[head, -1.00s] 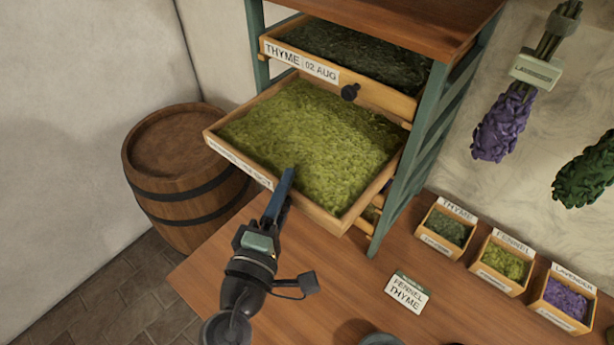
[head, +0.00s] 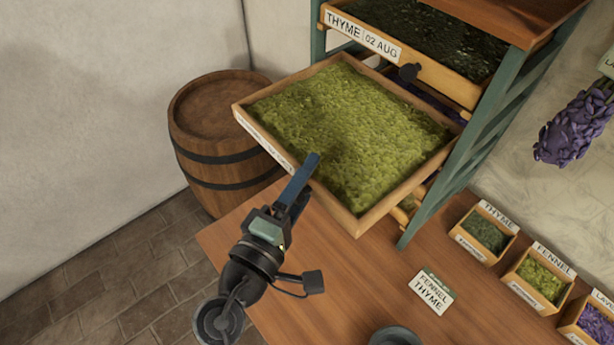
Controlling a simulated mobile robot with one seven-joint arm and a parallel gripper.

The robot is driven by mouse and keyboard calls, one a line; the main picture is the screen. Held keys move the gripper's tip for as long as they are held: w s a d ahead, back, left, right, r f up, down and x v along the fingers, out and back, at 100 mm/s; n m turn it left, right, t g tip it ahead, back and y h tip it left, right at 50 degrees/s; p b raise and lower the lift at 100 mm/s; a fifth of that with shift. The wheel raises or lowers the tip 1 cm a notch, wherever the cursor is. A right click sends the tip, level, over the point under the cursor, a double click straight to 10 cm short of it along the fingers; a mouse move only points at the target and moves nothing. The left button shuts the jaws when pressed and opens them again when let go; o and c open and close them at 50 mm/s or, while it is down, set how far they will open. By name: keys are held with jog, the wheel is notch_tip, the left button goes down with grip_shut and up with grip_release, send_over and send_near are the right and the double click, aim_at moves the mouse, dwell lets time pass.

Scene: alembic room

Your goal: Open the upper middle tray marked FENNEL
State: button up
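The fennel tray (head: 243,118) is a wooden tray full of yellow-green herb, pulled far out of the teal rack (head: 490,120) below the thyme tray. Its front label is seen at a steep angle and is too small to read. My gripper (head: 308,172) is at the middle of the tray's front, its blue fingers overlapping the front edge in the picture. The tray's handle is hidden behind the fingers. I cannot tell whether the fingers are closed on it.
The thyme tray (head: 362,38), labelled THYME 02 AUG with a dark knob, sits above. A barrel (head: 215,135) stands left. On the bench are a FENNEL THYME card (head: 432,291), a dark bowl (head: 395,337) and small boxes of thyme (head: 487,234), fennel (head: 540,281) and lavender (head: 595,325).

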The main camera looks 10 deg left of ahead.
jog(key=b+v, duration=0.5)
jog(key=v, duration=0.8)
